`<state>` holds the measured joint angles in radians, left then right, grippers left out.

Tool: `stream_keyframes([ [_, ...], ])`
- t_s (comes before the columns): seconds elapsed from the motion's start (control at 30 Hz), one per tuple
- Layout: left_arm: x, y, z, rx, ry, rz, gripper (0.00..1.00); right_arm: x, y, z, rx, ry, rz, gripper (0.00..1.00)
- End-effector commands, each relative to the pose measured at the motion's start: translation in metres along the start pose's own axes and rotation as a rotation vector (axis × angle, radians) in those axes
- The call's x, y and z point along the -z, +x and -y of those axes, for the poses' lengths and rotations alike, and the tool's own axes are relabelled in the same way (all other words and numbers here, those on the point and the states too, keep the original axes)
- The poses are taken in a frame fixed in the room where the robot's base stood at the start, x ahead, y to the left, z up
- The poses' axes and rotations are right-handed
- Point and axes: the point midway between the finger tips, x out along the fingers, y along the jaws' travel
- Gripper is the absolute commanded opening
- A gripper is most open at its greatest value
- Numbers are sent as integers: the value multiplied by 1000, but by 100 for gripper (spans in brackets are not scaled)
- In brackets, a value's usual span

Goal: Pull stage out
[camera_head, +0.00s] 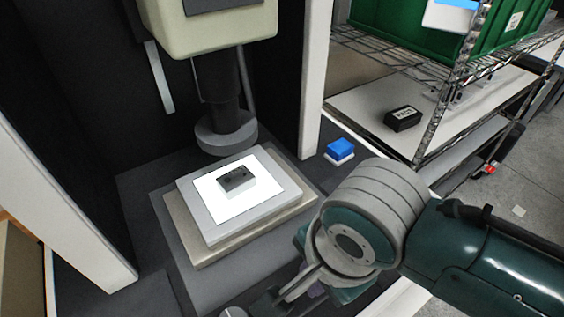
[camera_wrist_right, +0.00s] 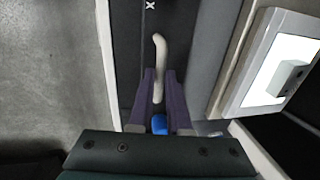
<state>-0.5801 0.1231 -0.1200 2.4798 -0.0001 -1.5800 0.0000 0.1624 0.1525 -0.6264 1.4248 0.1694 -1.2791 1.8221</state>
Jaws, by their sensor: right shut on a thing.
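The stage (camera_head: 205,230) is a pair of stacked pale plates in the machine's dark bay. Its lit white top carries a small dark grey block (camera_head: 237,180); the stage also shows at the right of the right wrist view (camera_wrist_right: 238,103). My right gripper (camera_head: 268,303) is low in front of the stage, partly cut off by the bottom edge. In the right wrist view, its two purple fingers (camera_wrist_right: 162,78) are closed around a pale curved handle (camera_wrist_right: 159,50). How the handle joins the stage is not clear. My left gripper is not in view.
The probe column (camera_head: 225,132) hangs just behind the stage. White posts (camera_head: 313,75) flank the bay. A blue-topped button box (camera_head: 340,150) sits right of the stage. A wire rack at right holds a green bin (camera_head: 400,20) and a black labelled box (camera_head: 402,118).

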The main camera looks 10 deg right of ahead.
Motion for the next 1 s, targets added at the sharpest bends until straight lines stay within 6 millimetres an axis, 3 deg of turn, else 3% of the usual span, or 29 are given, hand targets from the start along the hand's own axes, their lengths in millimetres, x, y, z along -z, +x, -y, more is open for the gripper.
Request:
stream_keyframes([
  [0.17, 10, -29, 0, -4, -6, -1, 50, -2, -13, -24, -14, 4, 5, 0],
  [0.3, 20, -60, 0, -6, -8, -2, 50, -2, -22, -64, -21, 4, 6, 0],
  [0.53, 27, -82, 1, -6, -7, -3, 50, -1, -27, -117, -13, 3, 4, 0],
  [0.67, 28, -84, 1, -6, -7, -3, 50, -1, -26, -128, -8, 1, 2, 0],
  [0.97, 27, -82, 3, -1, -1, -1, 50, 0, -24, -129, -6, 0, 0, 0],
  [1.0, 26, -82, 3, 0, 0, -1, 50, 0, -24, -129, -6, 0, 0, 18],
])
